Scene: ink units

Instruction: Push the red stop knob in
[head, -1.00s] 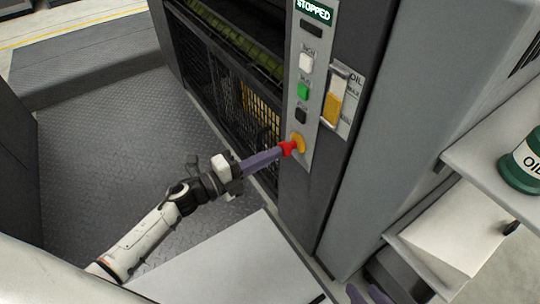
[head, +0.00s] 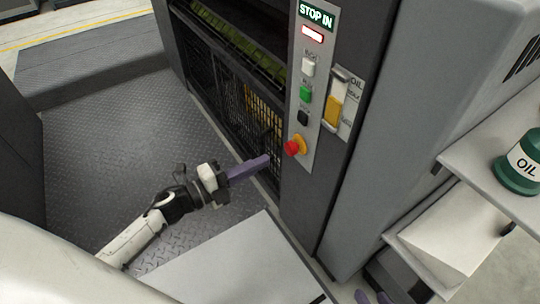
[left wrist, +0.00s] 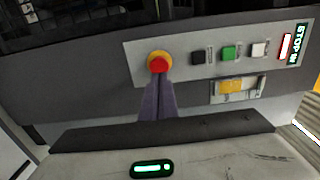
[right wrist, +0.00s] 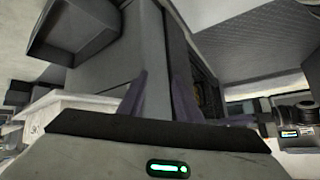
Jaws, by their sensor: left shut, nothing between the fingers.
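The red stop knob (head: 291,148) sits in its yellow ring at the bottom of the grey control panel (head: 313,130) in the head view. The display (head: 317,16) above reads "STOP IN", and a red lamp (head: 313,34) below it is lit. My left gripper (head: 268,159) is shut and empty, its purple fingers pointing at the knob with a gap between. In the left wrist view the knob (left wrist: 158,64) is just beyond the shut fingertips (left wrist: 158,77). My right gripper (right wrist: 157,75) is open and empty; its fingertips (head: 372,298) show at the bottom of the head view.
White, green and black buttons (head: 305,93) line the panel above the knob. An oil gauge (head: 335,105) is at its right. A green oil can (head: 519,162) stands on a shelf at the right. Open floor (head: 110,140) lies left of the machine.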

